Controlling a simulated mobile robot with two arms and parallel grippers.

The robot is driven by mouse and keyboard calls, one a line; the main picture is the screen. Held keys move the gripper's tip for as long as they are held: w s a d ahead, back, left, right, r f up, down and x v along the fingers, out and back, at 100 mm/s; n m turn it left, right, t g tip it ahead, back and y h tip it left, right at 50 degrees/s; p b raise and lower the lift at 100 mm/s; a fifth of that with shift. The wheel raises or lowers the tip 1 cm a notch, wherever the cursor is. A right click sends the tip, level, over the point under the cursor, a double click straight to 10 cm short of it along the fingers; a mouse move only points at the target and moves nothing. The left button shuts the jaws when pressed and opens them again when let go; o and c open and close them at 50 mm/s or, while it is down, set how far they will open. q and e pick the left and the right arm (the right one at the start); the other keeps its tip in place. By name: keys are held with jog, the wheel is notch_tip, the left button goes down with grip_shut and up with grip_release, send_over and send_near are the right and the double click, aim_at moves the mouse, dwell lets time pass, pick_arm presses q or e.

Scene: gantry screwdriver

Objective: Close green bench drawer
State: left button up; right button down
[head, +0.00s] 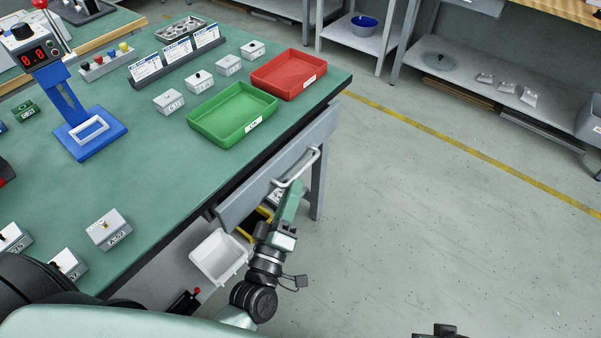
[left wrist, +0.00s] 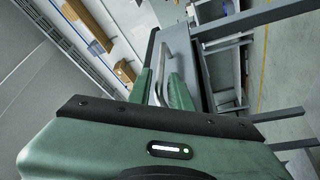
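The green-topped bench (head: 150,180) fills the left of the head view. Its grey drawer front (head: 270,175) stands out from the bench edge, so the drawer is open, with a gap behind the front. A pale bar handle (head: 298,168) is on the front; it also shows in the left wrist view (left wrist: 160,72). My left gripper (head: 291,192) is at the handle. In the left wrist view its two green fingers (left wrist: 162,88) stand apart on either side of the handle bar, with gaps visible.
A green tray (head: 233,114) and a red tray (head: 289,74) sit near the bench edge above the drawer. A white bin (head: 219,256) is below, left of my left arm. The floor to the right is clear up to the back shelves.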

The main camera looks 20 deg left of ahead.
aim_at(300, 171)
pick_arm(q)
jog(key=x, duration=0.5)
jog(key=shift+w, duration=0.25)
grip_shut()
dwell(1.2)
